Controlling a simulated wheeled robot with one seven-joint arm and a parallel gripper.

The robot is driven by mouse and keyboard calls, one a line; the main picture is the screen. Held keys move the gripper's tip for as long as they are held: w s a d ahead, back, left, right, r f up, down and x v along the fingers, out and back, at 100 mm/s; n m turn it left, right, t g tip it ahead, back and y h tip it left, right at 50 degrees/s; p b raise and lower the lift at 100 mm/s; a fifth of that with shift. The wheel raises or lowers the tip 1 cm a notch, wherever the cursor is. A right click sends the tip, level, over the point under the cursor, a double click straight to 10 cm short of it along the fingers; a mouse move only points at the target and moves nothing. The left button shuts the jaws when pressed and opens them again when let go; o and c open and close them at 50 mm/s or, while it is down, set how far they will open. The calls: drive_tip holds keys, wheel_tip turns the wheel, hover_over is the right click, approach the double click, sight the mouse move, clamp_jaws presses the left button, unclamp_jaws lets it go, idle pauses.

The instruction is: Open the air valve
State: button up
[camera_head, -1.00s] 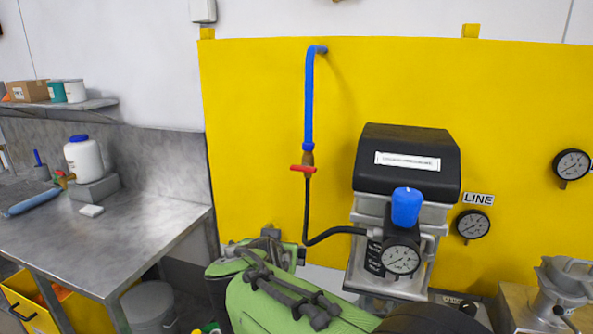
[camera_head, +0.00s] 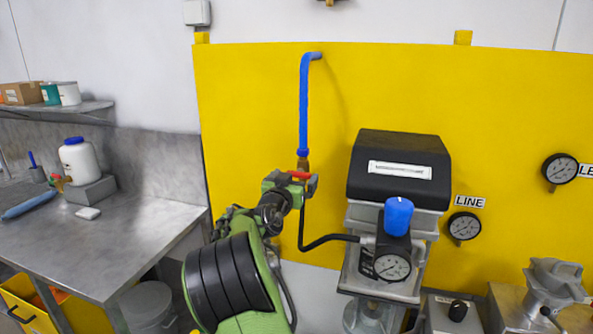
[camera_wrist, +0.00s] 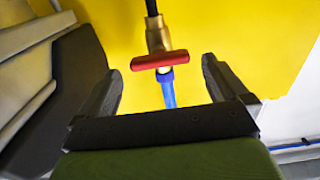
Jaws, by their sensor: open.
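The air valve has a red bar handle (camera_head: 299,174) on a brass body (camera_head: 303,163), below the blue pipe (camera_head: 304,105) on the yellow panel. In the wrist view the red handle (camera_wrist: 160,60) lies crosswise to the blue pipe (camera_wrist: 168,92) and the brass body (camera_wrist: 158,38). My gripper (camera_head: 290,180) is at the valve in the head view and partly covers it. In the wrist view my gripper (camera_wrist: 162,70) is open, with one finger on each side of the handle. Gaps show between handle and fingers; nothing is held.
A black hose (camera_head: 318,241) runs from below the valve to the regulator with the blue knob (camera_head: 398,215) and gauge (camera_head: 392,267). A black-topped machine (camera_head: 399,165) stands close on the right. A steel bench (camera_head: 120,250) is at left.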

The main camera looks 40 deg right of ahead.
sight(298, 174)
drive_tip(key=shift+x, duration=1.25)
drive_tip(key=shift+a, duration=0.1)
drive_tip(key=c, duration=1)
